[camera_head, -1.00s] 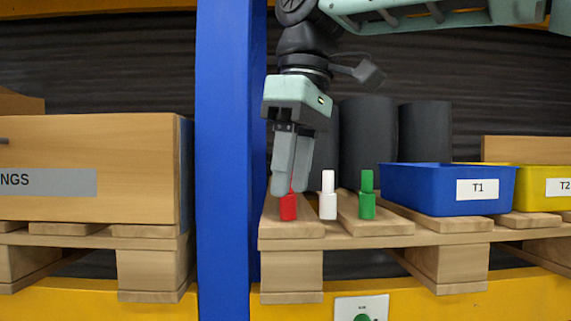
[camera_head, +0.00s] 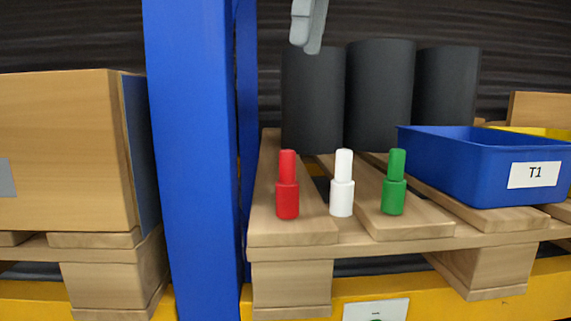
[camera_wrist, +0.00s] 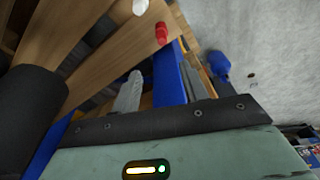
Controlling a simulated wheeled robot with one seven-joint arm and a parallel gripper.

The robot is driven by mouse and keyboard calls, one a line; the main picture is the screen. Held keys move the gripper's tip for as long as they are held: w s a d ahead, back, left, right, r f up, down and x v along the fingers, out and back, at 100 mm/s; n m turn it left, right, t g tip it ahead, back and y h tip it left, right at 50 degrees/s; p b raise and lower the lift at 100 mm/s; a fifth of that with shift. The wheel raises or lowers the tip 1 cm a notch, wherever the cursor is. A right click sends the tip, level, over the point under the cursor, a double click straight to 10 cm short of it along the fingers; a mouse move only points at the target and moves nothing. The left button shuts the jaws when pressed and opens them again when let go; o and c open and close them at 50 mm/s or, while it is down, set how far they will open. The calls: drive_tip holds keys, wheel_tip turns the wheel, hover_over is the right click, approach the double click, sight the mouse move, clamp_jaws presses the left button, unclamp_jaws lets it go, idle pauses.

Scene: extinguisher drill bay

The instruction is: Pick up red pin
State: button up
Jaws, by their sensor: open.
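The red pin (camera_head: 287,186) stands upright on the left board of the wooden pallet, close to the blue post. The white pin (camera_head: 342,184) and the green pin (camera_head: 394,183) stand upright to its right. My gripper (camera_head: 306,46) shows only its fingertips at the top edge of the head view, well above the red pin and apart from it. In the wrist view the red pin (camera_wrist: 161,33) and part of the white pin (camera_wrist: 140,7) lie beyond the fingers. My gripper is open and empty.
A blue post (camera_head: 195,160) rises just left of the red pin. Dark cylinders (camera_head: 380,95) stand behind the pins. A blue bin (camera_head: 484,170) marked T1 sits at the right. A cardboard box (camera_head: 65,150) is at the left. The space in front of the pins is clear.

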sight(289, 151)
drive_tip(key=f, duration=0.3)
drive_tip(key=a+f, duration=0.1)
drive_tip(key=f, duration=0.7)
drive_tip(key=shift+w+a, duration=0.2)
drive_tip(key=shift+a, duration=0.05)
drive_tip(key=shift+a+f+p, duration=0.25)
drive_tip(key=shift+f+p, duration=0.2)
drive_tip(key=shift+f, duration=0.9)
drive_tip(key=shift+a+f+p, duration=0.2)
drive_tip(key=shift+f+p, duration=0.25)
drive_tip(key=shift+f, duration=0.85)
clamp_jaws()
